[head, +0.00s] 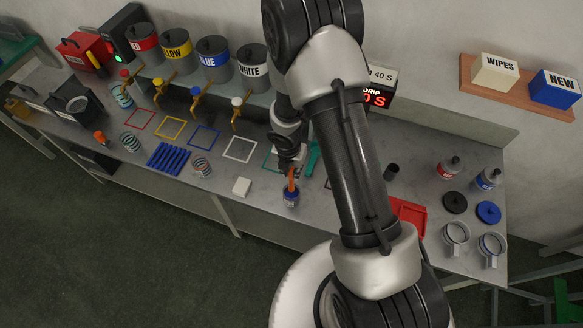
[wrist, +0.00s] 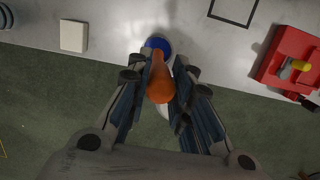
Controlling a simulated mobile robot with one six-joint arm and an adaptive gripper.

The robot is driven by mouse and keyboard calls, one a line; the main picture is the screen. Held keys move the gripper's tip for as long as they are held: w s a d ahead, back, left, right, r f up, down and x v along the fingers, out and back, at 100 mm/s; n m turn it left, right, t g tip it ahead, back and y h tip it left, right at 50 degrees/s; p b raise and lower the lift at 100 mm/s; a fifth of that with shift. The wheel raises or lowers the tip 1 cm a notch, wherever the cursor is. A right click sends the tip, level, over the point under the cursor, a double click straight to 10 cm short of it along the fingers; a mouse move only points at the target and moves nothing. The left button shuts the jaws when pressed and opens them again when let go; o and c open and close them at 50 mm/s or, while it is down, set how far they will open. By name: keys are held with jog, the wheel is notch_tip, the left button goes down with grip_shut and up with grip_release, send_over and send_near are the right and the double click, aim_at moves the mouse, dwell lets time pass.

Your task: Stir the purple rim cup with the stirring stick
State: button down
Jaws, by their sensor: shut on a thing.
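My gripper (head: 289,166) is over the front edge of the bench, shut on an orange stick (head: 291,179), which I take for the stirring stick. In the wrist view my gripper (wrist: 158,88) has the orange stick (wrist: 160,82) between its fingers. The stick points down at a small cup (head: 291,197) with a blue-purple look and a pale band. In the wrist view the cup's blue part (wrist: 154,43) shows behind the stick. The stick's lower end is hidden, so I cannot tell how deep it sits in the cup.
A white block (head: 241,187) lies left of the cup. A red tray (head: 408,215) lies to the right, beyond my arm. Paint cans (head: 212,58) with taps stand at the back.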

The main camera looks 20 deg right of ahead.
jog(key=shift+r, duration=0.15)
notch_tip(320, 180, up, 5)
jog(key=p, duration=0.5)
jog(key=shift+f, duration=0.2)
